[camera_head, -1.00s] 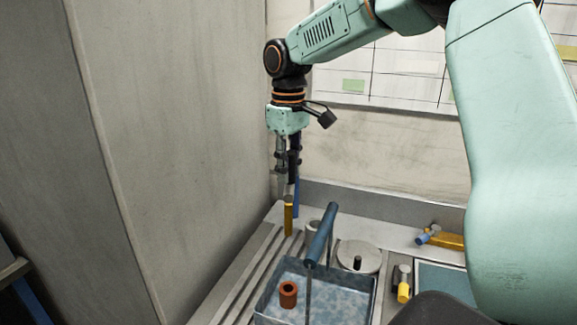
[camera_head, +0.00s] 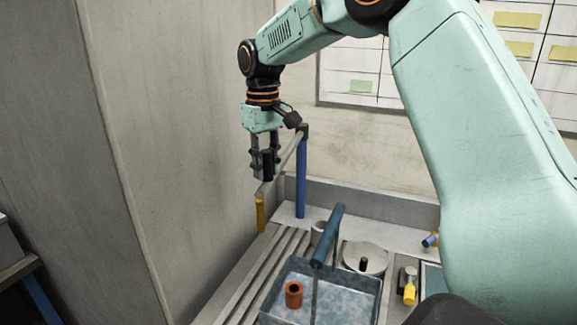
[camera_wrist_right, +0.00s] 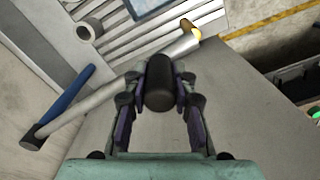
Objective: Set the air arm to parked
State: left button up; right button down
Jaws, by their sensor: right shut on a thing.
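The air arm is a grey bar (camera_head: 290,155) on a blue post (camera_head: 301,182) at the back left of the bench, with a black joint on top. The bar slopes down to the left to a yellow end piece (camera_head: 260,215). My right gripper (camera_head: 267,172) is shut on a black knob (camera_wrist_right: 160,80) at the bar. In the right wrist view the bar (camera_wrist_right: 90,108) runs from the black joint to the yellow tip (camera_wrist_right: 189,29), passing beyond the knob. The far part of the bar is partly hidden by the gripper. My left gripper is not in view.
A blue-grey tray (camera_head: 285,311) holds a brown ring (camera_head: 294,294), with a blue-handled tool (camera_head: 328,236) above it. A round grey lid (camera_head: 365,258) and a yellow-ended piece (camera_head: 409,290) are to its right. A wall panel (camera_head: 150,150) stands close left of the air arm.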

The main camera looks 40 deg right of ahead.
jog(key=shift+m, duration=0.7)
jog(key=w, duration=0.1)
jog(key=w+a, duration=0.2)
jog(key=w, duration=0.1)
jog(key=shift+a+r, duration=0.1)
jog(key=shift+r, duration=0.15)
jog(key=shift+w, duration=0.1)
jog(key=c, duration=1.4)
grip_release()
jog(key=shift+a, duration=0.1)
jog(key=o, duration=0.3)
jog(key=shift+a+f, duration=0.1)
jog(key=shift+a, duration=0.05)
